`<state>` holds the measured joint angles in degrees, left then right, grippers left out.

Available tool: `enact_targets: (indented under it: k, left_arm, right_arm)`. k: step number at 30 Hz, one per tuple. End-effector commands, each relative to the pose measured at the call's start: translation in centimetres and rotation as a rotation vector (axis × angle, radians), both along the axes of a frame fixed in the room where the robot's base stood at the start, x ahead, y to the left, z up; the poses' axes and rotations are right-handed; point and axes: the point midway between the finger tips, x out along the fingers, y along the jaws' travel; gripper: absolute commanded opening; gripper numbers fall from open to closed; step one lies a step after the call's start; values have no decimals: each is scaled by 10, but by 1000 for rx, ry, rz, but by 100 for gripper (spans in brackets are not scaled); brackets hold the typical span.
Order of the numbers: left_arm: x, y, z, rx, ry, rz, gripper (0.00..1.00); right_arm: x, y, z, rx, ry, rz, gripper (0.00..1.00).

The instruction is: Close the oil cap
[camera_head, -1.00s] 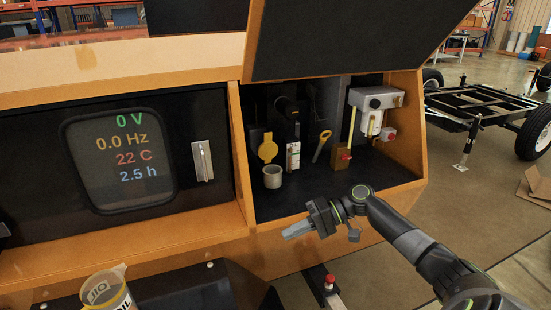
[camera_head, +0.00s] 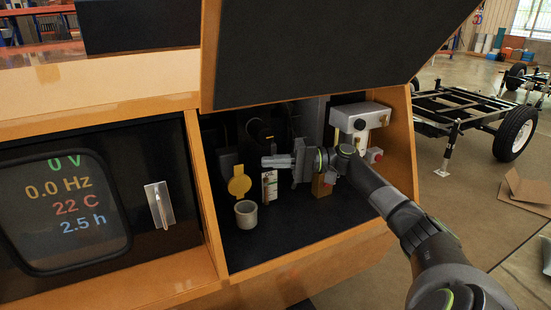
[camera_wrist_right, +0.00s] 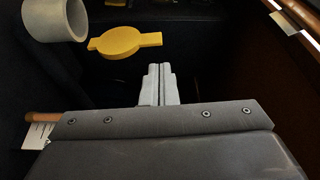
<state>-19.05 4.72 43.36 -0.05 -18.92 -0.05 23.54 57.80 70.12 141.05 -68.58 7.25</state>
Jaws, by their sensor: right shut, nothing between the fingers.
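The yellow oil cap (camera_head: 239,183) stands raised behind the open grey filler neck (camera_head: 246,213) inside the compartment. In the right wrist view the cap (camera_wrist_right: 124,43) is a yellow disc with tabs, beside the grey neck (camera_wrist_right: 58,18). The neck's opening is uncovered. My right gripper (camera_head: 268,161) is inside the compartment, to the right of the cap and slightly higher, pointing left. Its fingers (camera_wrist_right: 158,84) are together and empty, apart from the cap. My left gripper is out of view.
A white labelled part (camera_head: 269,186) stands just below my right gripper. A brass-coloured block (camera_head: 322,184) and a grey box (camera_head: 360,117) are on the right. A raised dark lid (camera_head: 335,45) hangs above. The compartment floor in front is clear.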

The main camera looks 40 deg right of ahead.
Motion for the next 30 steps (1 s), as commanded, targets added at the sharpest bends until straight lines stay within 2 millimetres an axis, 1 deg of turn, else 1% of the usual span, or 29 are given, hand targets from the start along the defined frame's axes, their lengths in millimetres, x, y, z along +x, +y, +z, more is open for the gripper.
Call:
enact_targets:
  k: [1, 6, 9, 12, 17, 30]
  left_arm:
    - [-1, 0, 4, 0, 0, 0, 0]
    - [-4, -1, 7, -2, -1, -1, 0]
    - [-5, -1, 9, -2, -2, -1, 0]
    - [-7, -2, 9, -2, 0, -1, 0]
    - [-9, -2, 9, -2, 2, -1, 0]
    - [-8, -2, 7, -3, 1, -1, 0]
  right_arm:
    - [6, 10, 3, 4, -3, 2, 0]
    - [22, 35, 4, 3, -2, 1, 0]
    - [29, 46, 4, 1, -2, 1, 0]
    - [33, 52, 3, 0, 0, 0, 0]
    - [36, 56, 2, 1, 1, 0, 0]
    - [36, 57, 1, -2, -5, 0, 0]
